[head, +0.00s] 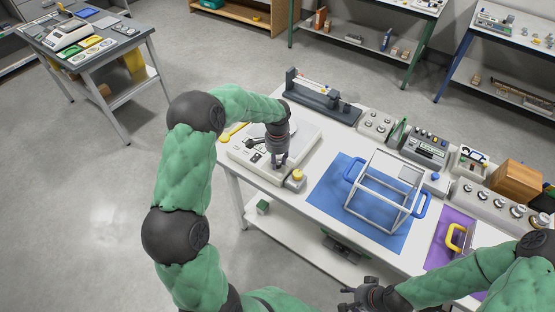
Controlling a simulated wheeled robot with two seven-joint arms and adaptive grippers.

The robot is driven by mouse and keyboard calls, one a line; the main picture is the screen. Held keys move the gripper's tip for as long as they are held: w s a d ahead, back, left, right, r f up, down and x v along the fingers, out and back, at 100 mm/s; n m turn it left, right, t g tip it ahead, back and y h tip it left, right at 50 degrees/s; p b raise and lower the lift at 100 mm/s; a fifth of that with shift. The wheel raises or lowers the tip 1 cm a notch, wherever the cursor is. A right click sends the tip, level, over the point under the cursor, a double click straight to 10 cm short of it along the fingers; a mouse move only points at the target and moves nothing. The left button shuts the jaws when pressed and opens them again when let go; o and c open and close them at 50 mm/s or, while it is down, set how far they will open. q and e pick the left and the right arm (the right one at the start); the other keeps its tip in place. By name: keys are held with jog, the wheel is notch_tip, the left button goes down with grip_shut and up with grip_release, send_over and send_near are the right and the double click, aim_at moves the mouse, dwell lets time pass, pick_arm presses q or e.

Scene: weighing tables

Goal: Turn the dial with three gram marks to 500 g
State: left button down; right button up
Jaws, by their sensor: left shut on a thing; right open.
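A white weighing device (310,140) with a flat plate lies at the left end of the white table. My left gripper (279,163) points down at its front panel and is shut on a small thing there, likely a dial. The fingers hide most of that part, and I cannot read any gram marks at this size. Just right of the fingers is a small grey box with a yellow knob (298,175). My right gripper (360,298) is open and empty at the bottom of the view, in front of the table and away from the device.
A white frame with blue handles (385,190) stands on a blue mat (325,200). Grey boxes with knobs (495,203) line the back, near a wooden box (517,180). A yellow handle (456,238) is on a purple mat (437,256). A dark rail instrument (325,100) lies behind the device.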

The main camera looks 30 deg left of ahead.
pick_arm(q)
jog(key=c, duration=0.9)
grip_release()
jog(key=shift+r, duration=0.1)
notch_tip(320, 180, up, 12)
jog(key=shift+f, duration=0.2)
